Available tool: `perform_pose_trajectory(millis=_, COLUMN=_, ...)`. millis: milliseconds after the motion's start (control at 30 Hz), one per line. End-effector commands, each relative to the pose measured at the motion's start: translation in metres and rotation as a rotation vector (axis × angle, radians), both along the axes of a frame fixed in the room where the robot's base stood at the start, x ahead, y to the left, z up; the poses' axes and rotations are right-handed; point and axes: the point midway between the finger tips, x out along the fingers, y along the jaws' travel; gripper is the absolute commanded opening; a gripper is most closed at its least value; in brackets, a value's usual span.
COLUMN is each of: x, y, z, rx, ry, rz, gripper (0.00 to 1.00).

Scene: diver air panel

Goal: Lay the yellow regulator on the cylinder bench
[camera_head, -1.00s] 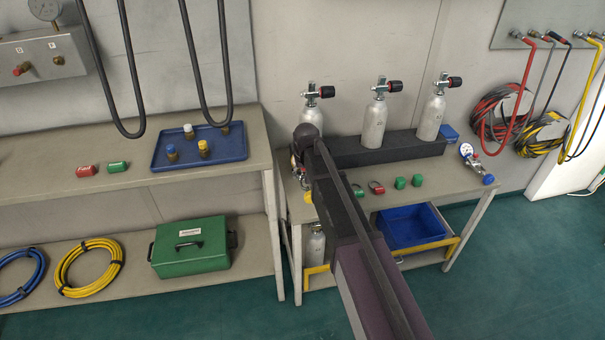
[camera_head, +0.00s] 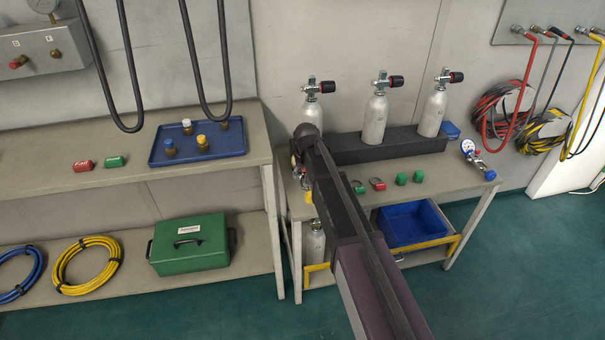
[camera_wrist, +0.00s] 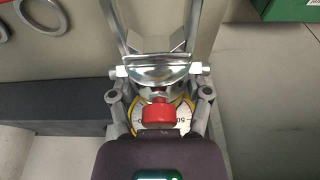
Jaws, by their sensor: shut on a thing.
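My gripper (camera_wrist: 160,75) is shut on the yellow regulator (camera_wrist: 157,82), a shiny metal body with a red knob and a yellow-rimmed dial partly hidden behind the knob. In the head view my arm hides most of the gripper. Only a little metal and a yellow part of the regulator (camera_head: 309,197) show, at the left end of the cylinder bench (camera_head: 440,172). I cannot tell whether the regulator touches the bench top. A similar regulator with blue parts (camera_head: 475,158) lies at the bench's right end.
A black block (camera_head: 400,148) with several silver cylinders stands along the bench's back; it also shows in the wrist view (camera_wrist: 50,105). Red and green small parts (camera_head: 402,179) lie in front. A blue bin (camera_head: 412,225) sits below. A left bench holds a blue tray (camera_head: 225,148).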

Motion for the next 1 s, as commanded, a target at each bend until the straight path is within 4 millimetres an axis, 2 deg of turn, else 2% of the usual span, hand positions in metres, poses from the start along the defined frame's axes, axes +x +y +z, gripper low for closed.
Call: perform_pose_trajectory(millis=1000, x=0.0, y=0.0, z=-0.016, rx=0.0, ry=0.0, rz=0.0, gripper=0.02)
